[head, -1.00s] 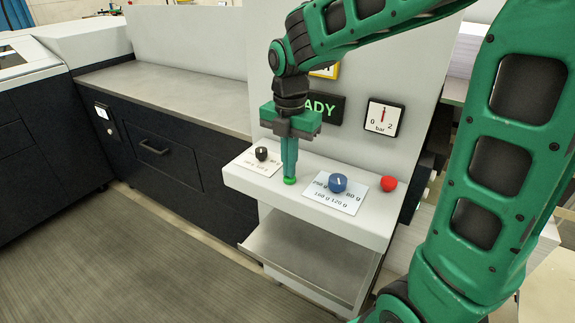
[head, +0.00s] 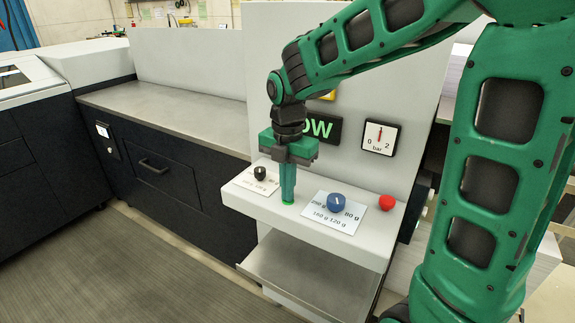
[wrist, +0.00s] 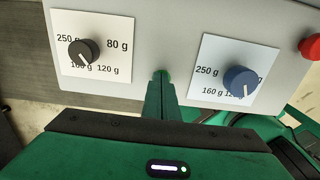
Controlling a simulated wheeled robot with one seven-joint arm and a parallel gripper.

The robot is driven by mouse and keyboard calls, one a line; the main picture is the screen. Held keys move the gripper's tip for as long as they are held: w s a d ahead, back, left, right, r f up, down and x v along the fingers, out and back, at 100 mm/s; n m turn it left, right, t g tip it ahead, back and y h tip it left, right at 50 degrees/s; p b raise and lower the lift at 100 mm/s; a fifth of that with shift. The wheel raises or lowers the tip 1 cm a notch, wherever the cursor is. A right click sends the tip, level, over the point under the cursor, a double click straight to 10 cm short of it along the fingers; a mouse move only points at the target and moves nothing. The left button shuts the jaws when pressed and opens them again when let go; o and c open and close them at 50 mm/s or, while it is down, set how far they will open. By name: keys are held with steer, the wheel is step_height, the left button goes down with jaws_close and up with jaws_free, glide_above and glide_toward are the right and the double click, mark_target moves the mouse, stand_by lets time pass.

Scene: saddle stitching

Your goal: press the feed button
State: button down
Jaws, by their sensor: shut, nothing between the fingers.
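The green feed button (head: 288,203) sits on the white control shelf (head: 318,222), between the black knob and the blue knob. My gripper (head: 287,198) is shut and points straight down, its fingertips on or right at the button, covering most of it. In the wrist view my shut fingers (wrist: 160,85) reach to the shelf between the two dial cards, and a bit of green shows at their tips. Whether the button is pushed in cannot be told.
A black knob (head: 260,173) is left of my fingers and a blue knob (head: 336,202) right, each on a white card. A red button (head: 386,202) is at the shelf's right end. A pressure gauge (head: 379,136) hangs on the panel. A metal tray (head: 300,272) is below.

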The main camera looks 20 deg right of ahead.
step_height(320, 180, up, 14)
stand_by(0.4)
stand_by(0.4)
